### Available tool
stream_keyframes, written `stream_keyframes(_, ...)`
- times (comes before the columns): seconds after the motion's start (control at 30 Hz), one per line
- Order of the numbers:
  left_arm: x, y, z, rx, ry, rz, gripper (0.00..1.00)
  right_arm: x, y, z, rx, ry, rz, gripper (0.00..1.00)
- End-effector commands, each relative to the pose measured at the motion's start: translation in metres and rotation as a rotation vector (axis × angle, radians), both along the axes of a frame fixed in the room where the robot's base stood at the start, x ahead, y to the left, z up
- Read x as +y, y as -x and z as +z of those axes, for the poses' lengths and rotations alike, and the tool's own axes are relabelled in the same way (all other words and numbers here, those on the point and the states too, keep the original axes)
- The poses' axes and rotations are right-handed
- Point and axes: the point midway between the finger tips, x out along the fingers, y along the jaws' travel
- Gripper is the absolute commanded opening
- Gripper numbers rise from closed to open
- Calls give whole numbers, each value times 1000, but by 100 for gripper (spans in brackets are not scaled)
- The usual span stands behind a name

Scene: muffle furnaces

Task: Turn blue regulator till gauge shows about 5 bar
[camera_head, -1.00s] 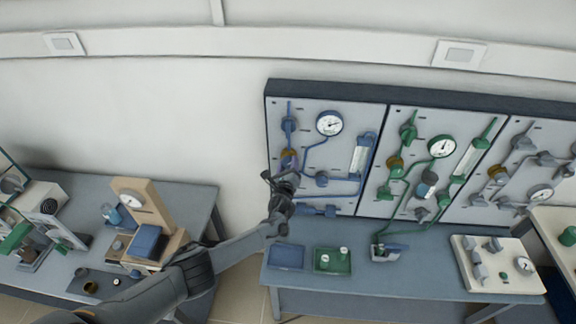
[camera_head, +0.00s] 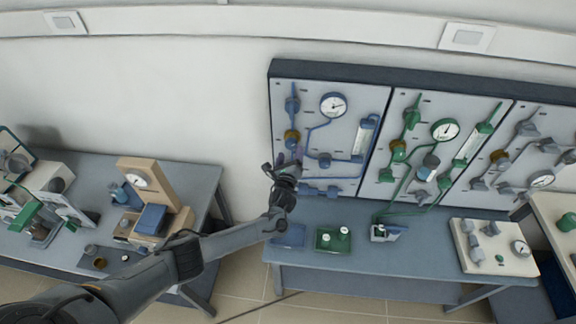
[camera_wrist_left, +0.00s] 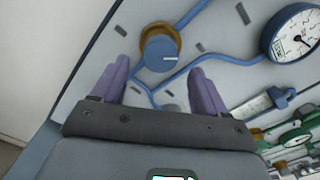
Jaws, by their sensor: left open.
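The blue regulator is a round blue knob with a brass ring (camera_wrist_left: 160,50) on the blue-piped panel; in the head view it is small (camera_head: 291,137). My left gripper (camera_wrist_left: 158,68) is open, its two purple fingers on either side below the knob in the wrist view, with nothing between them. In the head view the left gripper (camera_head: 288,161) is just below the regulator and apart from it in the picture. The round white gauge (camera_head: 333,105) is up and right of the knob; it also shows in the wrist view (camera_wrist_left: 293,33). Its reading is too small to tell.
Green-piped (camera_head: 445,129) and grey-piped (camera_head: 542,180) panels stand to the right. A blue-grey bench (camera_head: 345,268) below holds a green tray (camera_head: 322,246) and a cream board (camera_head: 507,262). Another bench (camera_head: 190,170) with a wooden stand is at left. Blue pipes run close by the knob.

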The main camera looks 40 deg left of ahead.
Motion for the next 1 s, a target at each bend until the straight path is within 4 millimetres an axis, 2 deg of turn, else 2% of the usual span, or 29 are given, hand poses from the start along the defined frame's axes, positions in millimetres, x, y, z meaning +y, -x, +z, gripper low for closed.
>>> stream_keyframes(0.2,-18,29,0,2,1,-2,74,1,0,6,0,-4,-3,43)
stream_keyframes(0.4,-28,46,-1,1,1,-1,74,1,0,7,0,-4,-3,43)
stream_keyframes(1.0,-31,51,0,1,0,-1,74,-1,0,7,0,5,4,43)
